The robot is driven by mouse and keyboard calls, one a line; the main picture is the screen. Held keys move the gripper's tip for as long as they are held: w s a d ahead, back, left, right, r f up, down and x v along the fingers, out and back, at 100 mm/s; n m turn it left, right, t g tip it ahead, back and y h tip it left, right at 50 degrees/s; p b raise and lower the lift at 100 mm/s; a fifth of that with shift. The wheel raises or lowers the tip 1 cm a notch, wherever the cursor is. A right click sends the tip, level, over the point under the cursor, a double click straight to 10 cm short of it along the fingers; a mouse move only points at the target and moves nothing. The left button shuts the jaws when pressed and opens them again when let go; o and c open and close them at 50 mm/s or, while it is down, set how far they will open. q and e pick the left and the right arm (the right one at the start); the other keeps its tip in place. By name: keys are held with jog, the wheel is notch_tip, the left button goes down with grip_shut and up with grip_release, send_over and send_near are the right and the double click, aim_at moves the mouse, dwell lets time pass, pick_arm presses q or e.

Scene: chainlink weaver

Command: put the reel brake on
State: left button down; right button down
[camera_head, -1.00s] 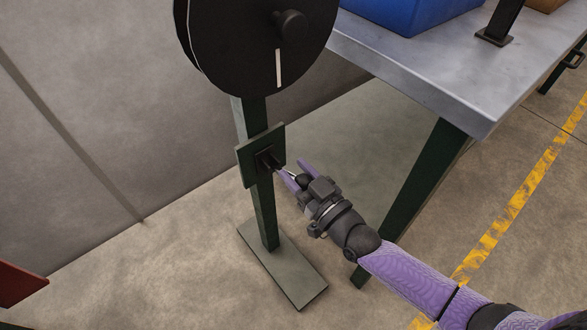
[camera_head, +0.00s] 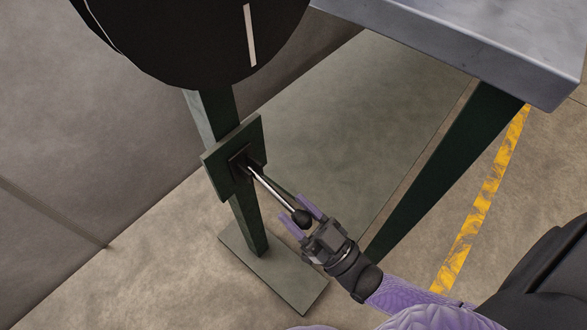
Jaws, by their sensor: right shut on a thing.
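The reel brake is a thin metal lever (camera_head: 272,190) with a black knob (camera_head: 301,217). It comes out of a dark mount on a green square plate (camera_head: 219,163) on the reel stand's post (camera_head: 248,222). The lever points down and to the right from the plate. My right gripper (camera_head: 302,219) has its purple fingers on both sides of the knob and is shut on it. The black reel (camera_head: 190,40) with a white stripe is above the plate, cut off by the top edge. My left gripper is not in view.
A grey metal table (camera_head: 470,42) with a dark green leg (camera_head: 447,165) stands to the right of the stand. The stand's flat foot (camera_head: 278,272) rests on the concrete floor. A grey wall (camera_head: 70,130) is at the left. A yellow line (camera_head: 482,205) runs along the floor.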

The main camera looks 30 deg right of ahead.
jog(key=shift+w+a+f+b, duration=0.15)
jog(key=shift+f+b, duration=0.4)
jog(key=shift+f, duration=0.6)
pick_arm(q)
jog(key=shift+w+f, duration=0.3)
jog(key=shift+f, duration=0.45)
pick_arm(e)
jog(key=shift+w+f, duration=0.1)
jog(key=shift+w, duration=0.05)
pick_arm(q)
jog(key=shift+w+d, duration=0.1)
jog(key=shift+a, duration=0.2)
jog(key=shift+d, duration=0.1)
pick_arm(e)
jog(key=shift+w, duration=0.1)
jog(key=shift+c, duration=1.2)
grip_release()
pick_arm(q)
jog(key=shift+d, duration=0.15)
